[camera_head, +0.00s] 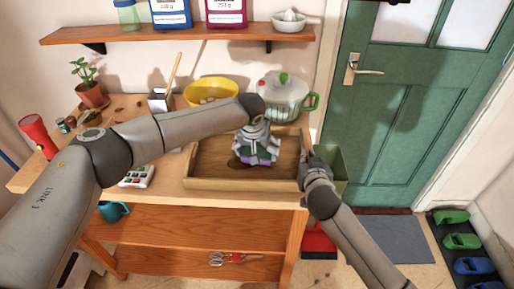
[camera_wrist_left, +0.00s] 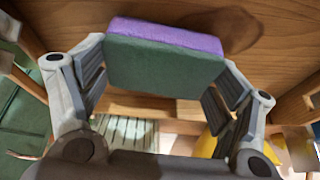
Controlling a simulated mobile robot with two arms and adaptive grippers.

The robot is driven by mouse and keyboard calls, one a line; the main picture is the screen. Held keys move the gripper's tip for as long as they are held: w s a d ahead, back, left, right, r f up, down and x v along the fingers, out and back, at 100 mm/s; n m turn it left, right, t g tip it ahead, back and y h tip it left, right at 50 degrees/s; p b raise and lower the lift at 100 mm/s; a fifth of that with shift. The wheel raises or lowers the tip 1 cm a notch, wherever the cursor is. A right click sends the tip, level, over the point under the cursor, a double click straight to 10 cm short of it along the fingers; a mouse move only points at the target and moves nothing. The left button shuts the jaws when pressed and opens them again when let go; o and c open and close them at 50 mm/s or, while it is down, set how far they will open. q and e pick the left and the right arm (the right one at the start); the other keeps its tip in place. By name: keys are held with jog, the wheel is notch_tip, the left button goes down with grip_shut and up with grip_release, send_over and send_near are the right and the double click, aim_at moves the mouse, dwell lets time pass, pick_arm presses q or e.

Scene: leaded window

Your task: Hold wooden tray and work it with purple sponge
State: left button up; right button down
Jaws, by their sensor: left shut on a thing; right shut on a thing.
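The wooden tray (camera_head: 225,184) lies on the workbench, with a dark patch (camera_head: 234,163) on its floor. My left gripper (camera_head: 256,156) points down into the tray and is shut on the purple sponge (camera_head: 273,157), which is mostly hidden by the fingers. In the left wrist view the sponge (camera_wrist_left: 165,62) sits between both fingers, its green side toward the camera and purple layer toward the tray floor. A dark stain (camera_wrist_left: 235,30) shows beside it. My right gripper (camera_head: 306,163) is shut on the tray's right wall; its fingertips are partly hidden.
Behind the tray stand a white pot (camera_head: 283,98) with green handles and a yellow bowl (camera_head: 211,90). A calculator-like device (camera_head: 137,177) lies left of the tray. A green bin (camera_head: 329,160) stands right of it. A shelf (camera_head: 180,33) runs above the bench.

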aim_at(245, 151)
pick_arm(q)
jog(key=shift+f, duration=0.65)
jog(key=shift+a, duration=0.1)
jog(key=shift+a, duration=1.7)
jog(key=shift+a+f, duration=0.15)
jog(key=shift+a, duration=3.45)
jog(key=shift+s+d, duration=0.1)
jog(key=shift+d, duration=5.4)
jog(key=shift+a, duration=0.1)
